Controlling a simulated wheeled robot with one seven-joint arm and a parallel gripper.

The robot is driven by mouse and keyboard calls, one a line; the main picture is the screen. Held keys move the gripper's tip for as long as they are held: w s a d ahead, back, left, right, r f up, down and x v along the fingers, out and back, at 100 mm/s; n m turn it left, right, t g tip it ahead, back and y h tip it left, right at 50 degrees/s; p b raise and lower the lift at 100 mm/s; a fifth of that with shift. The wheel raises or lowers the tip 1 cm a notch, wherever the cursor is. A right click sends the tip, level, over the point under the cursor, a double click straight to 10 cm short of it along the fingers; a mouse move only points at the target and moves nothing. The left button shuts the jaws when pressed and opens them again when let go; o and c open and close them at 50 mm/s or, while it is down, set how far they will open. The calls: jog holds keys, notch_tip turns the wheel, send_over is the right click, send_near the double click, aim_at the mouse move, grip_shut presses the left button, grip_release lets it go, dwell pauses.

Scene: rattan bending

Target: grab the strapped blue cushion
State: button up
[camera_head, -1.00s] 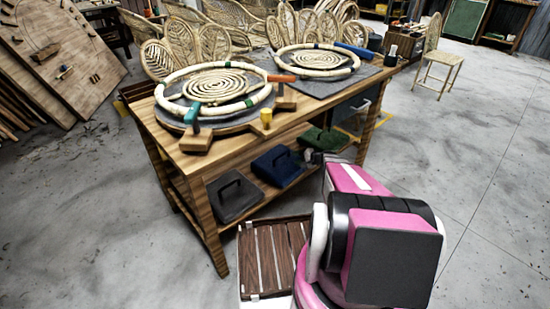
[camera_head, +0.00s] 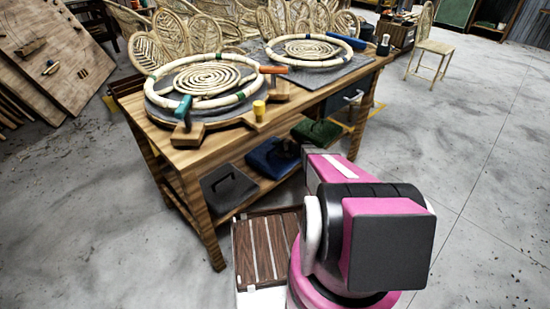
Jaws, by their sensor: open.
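The strapped blue cushion (camera_head: 262,158) lies on the lower shelf of the wooden workbench, between a grey cushion and a green cushion.
The strapped grey cushion (camera_head: 228,190) lies to the left and the strapped green cushion (camera_head: 318,132) to the right on the same shelf. The workbench top (camera_head: 205,154) overhangs them, bearing rattan rings. A table leg (camera_head: 201,222) stands at the front left.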

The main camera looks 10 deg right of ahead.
jog(key=shift+x, duration=0.8)
grip_shut()
jog(key=shift+r, duration=0.15)
